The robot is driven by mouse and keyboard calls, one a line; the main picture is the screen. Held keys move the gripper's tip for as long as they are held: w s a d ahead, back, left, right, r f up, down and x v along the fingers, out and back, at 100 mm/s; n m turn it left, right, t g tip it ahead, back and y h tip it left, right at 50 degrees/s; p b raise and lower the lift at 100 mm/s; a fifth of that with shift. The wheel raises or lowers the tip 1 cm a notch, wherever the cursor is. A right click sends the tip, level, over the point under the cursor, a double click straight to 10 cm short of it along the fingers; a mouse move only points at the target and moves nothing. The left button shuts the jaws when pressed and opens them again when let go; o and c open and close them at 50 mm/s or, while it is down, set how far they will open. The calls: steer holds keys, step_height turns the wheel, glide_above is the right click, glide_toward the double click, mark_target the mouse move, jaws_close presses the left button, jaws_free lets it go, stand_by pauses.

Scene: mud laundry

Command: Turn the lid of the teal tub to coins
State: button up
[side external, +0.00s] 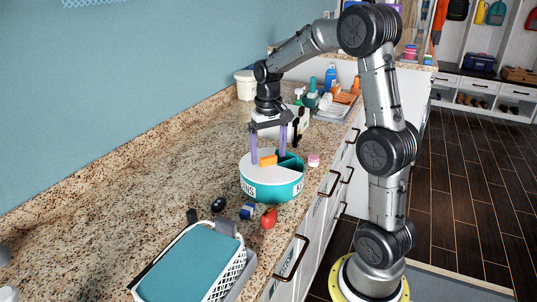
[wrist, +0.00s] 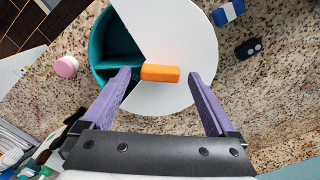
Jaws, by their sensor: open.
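The teal tub (side external: 273,190) stands on the granite counter and also shows in the wrist view (wrist: 98,62). It has dark lettering on its side; the letters at the left look like the end of "COINS". Its white lid (wrist: 190,35) has a wedge opening, at the right rear in the side view and at the upper left in the wrist view. A teal divider shows inside the opening. An orange bar handle (wrist: 160,73) sits on the lid. My gripper (wrist: 162,75) is open, its purple fingers on either side of the handle with gaps at both ends.
A pink-lidded jar (side external: 313,160) stands right of the tub. A black key fob (side external: 218,204), a blue-and-white item (side external: 247,210) and a red item (side external: 269,218) lie in front. A white basket (side external: 238,262) with teal cloth is nearer. Bottles stand behind; the left counter is clear.

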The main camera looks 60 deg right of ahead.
steer(key=shift+f, duration=0.5)
jaws_close()
